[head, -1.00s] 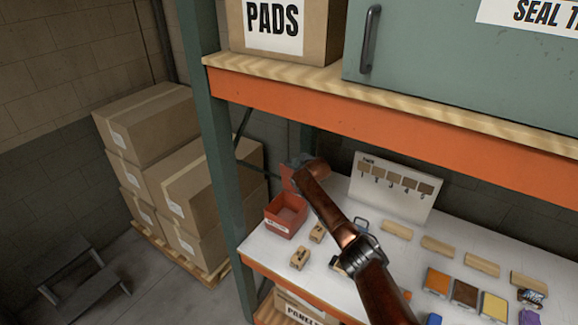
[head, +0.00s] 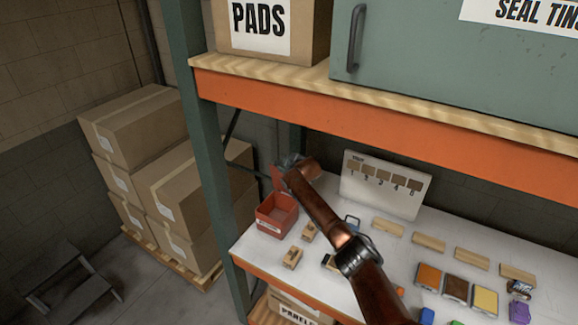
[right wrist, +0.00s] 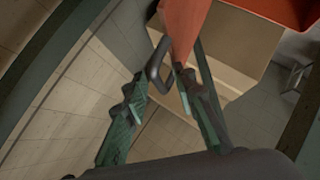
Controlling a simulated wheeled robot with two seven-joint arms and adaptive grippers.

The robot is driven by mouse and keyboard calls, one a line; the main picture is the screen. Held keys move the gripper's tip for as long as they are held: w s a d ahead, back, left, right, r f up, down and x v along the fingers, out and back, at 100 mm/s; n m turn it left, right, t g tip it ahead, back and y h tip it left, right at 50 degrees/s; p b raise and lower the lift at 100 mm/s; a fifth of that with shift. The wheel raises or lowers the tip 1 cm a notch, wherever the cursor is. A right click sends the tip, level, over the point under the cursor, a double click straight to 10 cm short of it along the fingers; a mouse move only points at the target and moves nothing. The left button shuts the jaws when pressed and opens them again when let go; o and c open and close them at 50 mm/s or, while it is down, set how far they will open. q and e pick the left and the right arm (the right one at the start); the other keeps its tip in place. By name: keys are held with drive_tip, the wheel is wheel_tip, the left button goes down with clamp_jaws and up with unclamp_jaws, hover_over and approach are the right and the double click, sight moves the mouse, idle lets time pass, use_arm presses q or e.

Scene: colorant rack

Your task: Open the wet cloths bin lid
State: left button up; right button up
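The red bin (head: 276,222) stands at the left end of the white shelf, its inside visible from above. Its red lid (head: 277,178) is raised, standing up at the back of the bin and partly hidden by my right gripper (head: 288,163). In the right wrist view, the lid (right wrist: 183,32) shows edge-on beside a dark loop handle (right wrist: 157,66). The right gripper's green fingers (right wrist: 160,85) are spread, with the handle between their tips and the lid edge close to the right-hand tip. Contact is unclear. My left gripper is out of view.
A green rack post (head: 205,160) stands left of the bin, and an orange beam (head: 380,130) crosses above. Wooden blocks (head: 428,242), colour tins (head: 456,288) and a numbered sample board (head: 386,186) occupy the shelf. Cartons (head: 140,125) are stacked at left.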

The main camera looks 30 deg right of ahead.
drive_tip(key=v, duration=1.1)
drive_tip(key=shift+r, duration=0.2)
